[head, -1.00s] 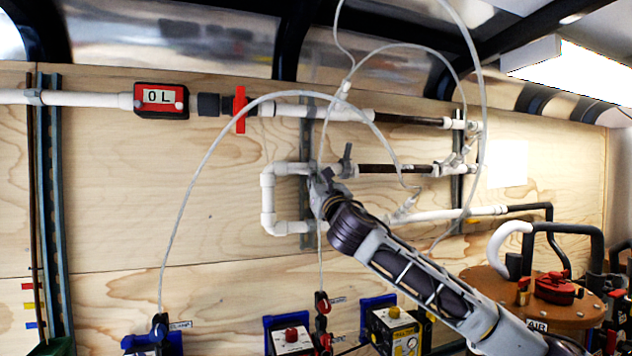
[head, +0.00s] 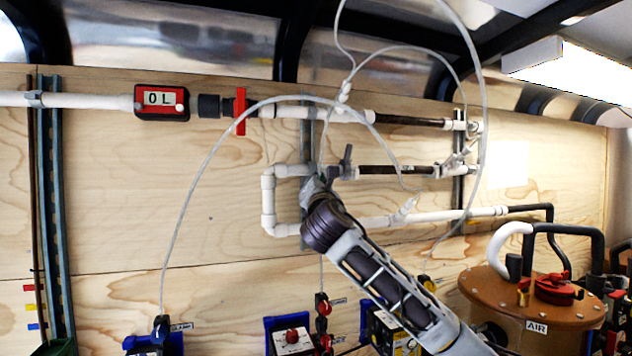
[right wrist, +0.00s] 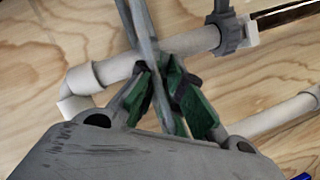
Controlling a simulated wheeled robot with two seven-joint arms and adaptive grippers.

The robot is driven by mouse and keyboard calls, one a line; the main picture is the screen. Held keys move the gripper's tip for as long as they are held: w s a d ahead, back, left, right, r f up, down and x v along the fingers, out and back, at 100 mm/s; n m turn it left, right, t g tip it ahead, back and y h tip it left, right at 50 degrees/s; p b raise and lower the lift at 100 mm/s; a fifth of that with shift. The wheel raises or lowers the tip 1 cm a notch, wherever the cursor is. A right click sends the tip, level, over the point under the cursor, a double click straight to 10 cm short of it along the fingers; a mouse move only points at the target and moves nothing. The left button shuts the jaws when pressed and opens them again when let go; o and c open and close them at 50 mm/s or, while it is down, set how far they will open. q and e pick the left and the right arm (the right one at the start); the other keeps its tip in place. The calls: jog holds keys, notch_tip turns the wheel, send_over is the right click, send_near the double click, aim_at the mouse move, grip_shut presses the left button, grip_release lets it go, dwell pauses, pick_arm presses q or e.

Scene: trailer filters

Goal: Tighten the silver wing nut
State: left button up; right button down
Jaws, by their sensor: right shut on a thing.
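My right gripper (head: 316,188) is at the metal rail where the bent white pipe (head: 268,205) crosses it. In the right wrist view its green-padded fingers (right wrist: 163,80) are closed together in front of the grey rail (right wrist: 138,22), just below the white pipe. They are shut on a small part there, at the place of the silver wing nut. The fingers hide most of it, so its shape cannot be made out. My left gripper is not in view.
A grey valve (head: 347,165) sits on the pipe just right of my gripper. A red-handled valve (head: 240,110) and a litre meter (head: 161,101) are on the upper pipe. A brown-lidded tank (head: 500,300) stands lower right.

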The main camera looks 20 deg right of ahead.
jog(key=shift+r+m+g+h+p, duration=0.1)
jog(key=shift+m+g+h+p, duration=0.4)
jog(key=shift+m, duration=1.45)
jog(key=shift+m+g+h+p, duration=0.3)
jog(key=shift+m+g+p, duration=0.45)
jog(key=shift+m, duration=1.25)
jog(key=shift+r+m+g+h+p, duration=0.1)
jog(key=shift+m+g+h+p, duration=0.5)
jog(key=shift+m, duration=1.35)
jog(key=shift+f+g, duration=0.1)
jog(key=shift+g, duration=0.15)
jog(key=c, duration=1.6)
grip_release()
jog(key=shift+a+y, duration=0.1)
jog(key=shift+y, duration=0.3)
jog(key=shift+s, duration=0.15)
jog(key=v, duration=1.1)
jog(key=shift+s+a, duration=0.15)
jog(key=shift+s, duration=0.2)
